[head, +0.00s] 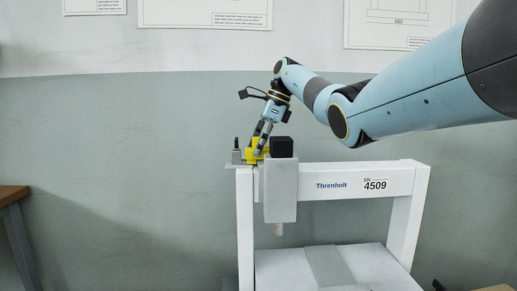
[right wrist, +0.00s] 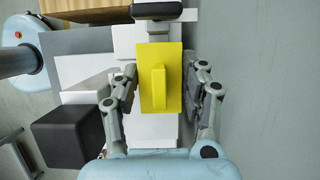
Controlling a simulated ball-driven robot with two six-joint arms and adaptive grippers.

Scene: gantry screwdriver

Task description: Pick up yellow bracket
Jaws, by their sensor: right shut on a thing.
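The yellow bracket (head: 251,153) is at the top left corner of the white gantry frame, beside the grey block with the black top. In the right wrist view the yellow bracket (right wrist: 174,58) is a flat plate with a raised rib in its middle. My right gripper (head: 262,143) reaches down to it from above and is shut on it. In the right wrist view its fingers (right wrist: 166,78) lie on either side of the plate. Parts of the bracket are hidden behind the fingers in the head view. I cannot tell whether it is clear of the gantry. My left gripper is not in view.
The white gantry (head: 340,184) carries a grey screwdriver head with a black block (head: 282,147) close right of my gripper. A small grey fixture (head: 238,156) stands just left of the bracket. A wooden table (head: 13,192) is at the far left.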

